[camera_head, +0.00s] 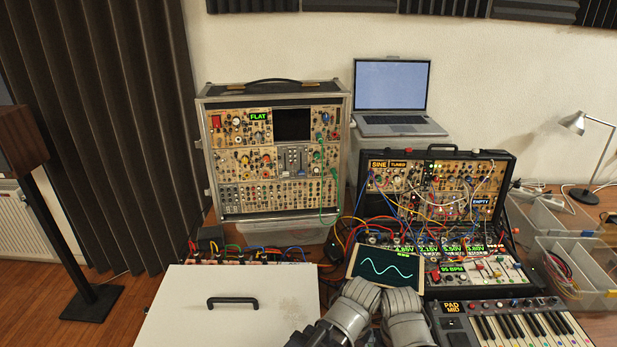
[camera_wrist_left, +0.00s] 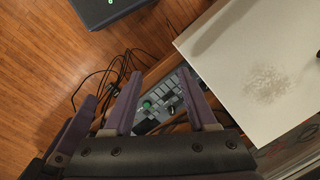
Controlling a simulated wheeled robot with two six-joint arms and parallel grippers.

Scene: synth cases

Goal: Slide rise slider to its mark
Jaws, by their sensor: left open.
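The tall synth case (camera_head: 272,215) stands at the back left, with a green FLAT display (camera_head: 258,116) at its top. Small sliders (camera_head: 293,158) show in its middle row. Their labels are too small to read, so I cannot tell which is the rise slider or where its mark is. My left gripper (camera_wrist_left: 160,78) is open and empty in the left wrist view, over a grey panel with keys and a green knob (camera_wrist_left: 147,104). No gripper fingers show in the head view, only grey links of my arms at the bottom centre.
A white lid with a black handle (camera_head: 232,303) covers the front left. A small screen (camera_head: 385,268) with a wave stands at centre. A patched case (camera_head: 437,185), a keyboard (camera_head: 515,325) and clear bins (camera_head: 575,270) fill the right. A laptop (camera_head: 390,95) stands behind.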

